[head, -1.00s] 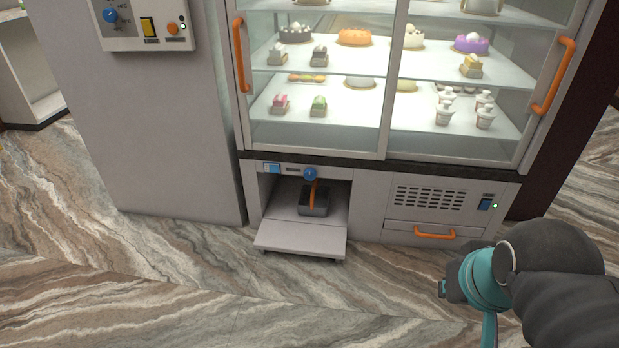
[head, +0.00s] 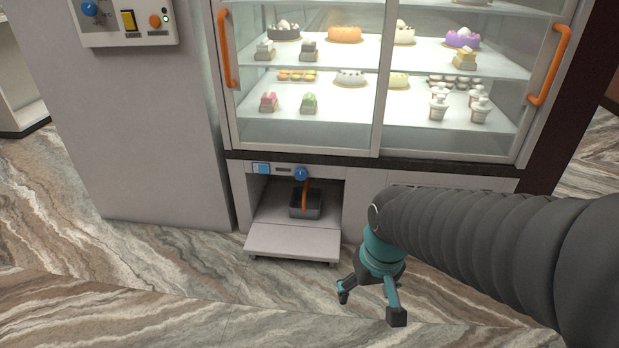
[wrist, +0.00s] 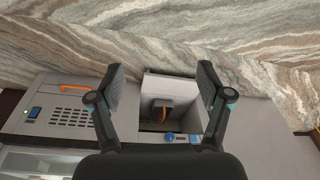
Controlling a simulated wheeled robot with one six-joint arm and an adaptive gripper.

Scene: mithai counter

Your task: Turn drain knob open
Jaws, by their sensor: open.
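The blue drain knob (head: 301,174) is on the panel strip above the open compartment at the base of the display case. It also shows in the wrist view (wrist: 170,137), low between the fingers. Below it in the compartment sits a grey container (head: 307,208) with an orange hose or handle (head: 304,192) rising from it. My gripper (head: 370,303) is open and empty, in front of and to the right of the compartment, pointing down and apart from the knob. Its two fingers also frame the wrist view (wrist: 160,88).
The lowered flap (head: 293,241) sticks out in front of the compartment. A glass display case (head: 300,128) with sweets stands above it. A grey cabinet (head: 150,130) with another blue knob (head: 89,8) stands to the left. The marbled floor (head: 180,290) in front is clear.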

